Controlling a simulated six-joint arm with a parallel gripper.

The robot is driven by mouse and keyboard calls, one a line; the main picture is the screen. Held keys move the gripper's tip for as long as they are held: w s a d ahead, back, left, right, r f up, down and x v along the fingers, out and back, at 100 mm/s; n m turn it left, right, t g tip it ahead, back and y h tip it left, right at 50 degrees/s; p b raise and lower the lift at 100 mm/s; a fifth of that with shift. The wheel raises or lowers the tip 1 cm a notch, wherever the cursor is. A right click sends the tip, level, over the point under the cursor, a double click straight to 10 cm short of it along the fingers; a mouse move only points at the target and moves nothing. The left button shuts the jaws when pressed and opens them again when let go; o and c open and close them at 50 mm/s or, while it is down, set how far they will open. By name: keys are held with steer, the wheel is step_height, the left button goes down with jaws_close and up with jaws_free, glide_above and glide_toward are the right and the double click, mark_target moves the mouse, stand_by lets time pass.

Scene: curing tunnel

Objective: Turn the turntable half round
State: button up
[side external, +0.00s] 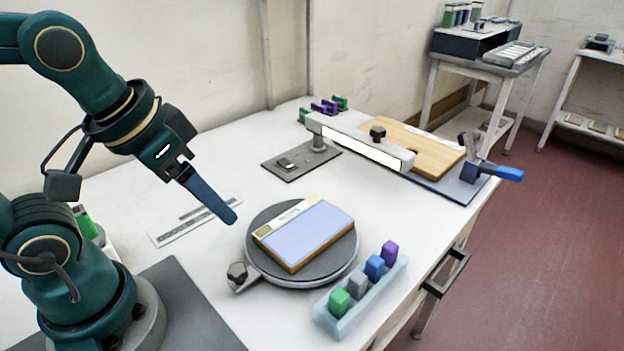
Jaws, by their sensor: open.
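The turntable (338,262) is a dark grey round disc on a light base, standing on the white table. A flat block with a pale lilac top and wooden-coloured sides (313,230) lies on it, with a yellowish strip along its left end. A dark knob (237,272) sits on a tab at the turntable's left front edge. My gripper (229,214) is above and to the left of the turntable, pointing down to the right, apart from it. It holds nothing that I can see. One finger hides most of the other from this side.
A clear tray (322,318) with several coloured pieces stands close to the turntable's right front. A lit white bar (360,146) on a stand reaches over a wooden board (415,150) at the back. A flat ruler-like strip (196,220) lies left of the turntable.

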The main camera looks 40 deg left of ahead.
steer(key=shift+w+d+r+m+t+h, duration=0.1)
steer(key=shift+d+r+m+t+h, duration=0.35)
steer(key=shift+m, duration=0.45)
steer(key=shift+w+d+r+m+t+h, duration=0.2)
steer(key=shift+d+r+m, duration=0.3)
steer(key=shift+m, duration=0.4)
steer(key=shift+s, duration=0.2)
